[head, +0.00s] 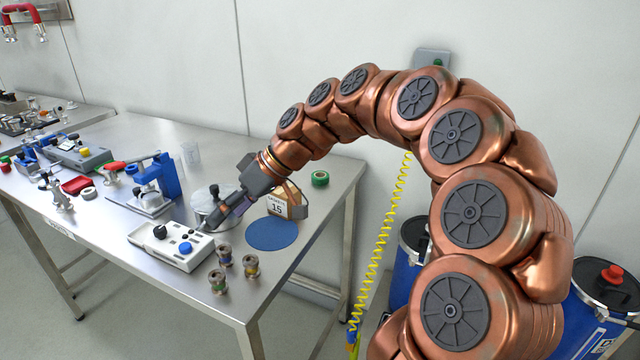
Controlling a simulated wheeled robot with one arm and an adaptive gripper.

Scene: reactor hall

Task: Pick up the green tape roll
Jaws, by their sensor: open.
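The green tape roll (320,179) lies flat on the steel table near its right end, close to the back edge. It is small and has a dark hole in its middle. My gripper (217,217) is open and points down to the left, over the table near a white box. The tape roll is to the right of and farther back than the gripper, clearly apart from it. I see nothing held in the jaws, though the fingertips are small and dark in this view.
A blue press (166,177) stands farther left. Blue drums (590,325) stand beyond the table's right end.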

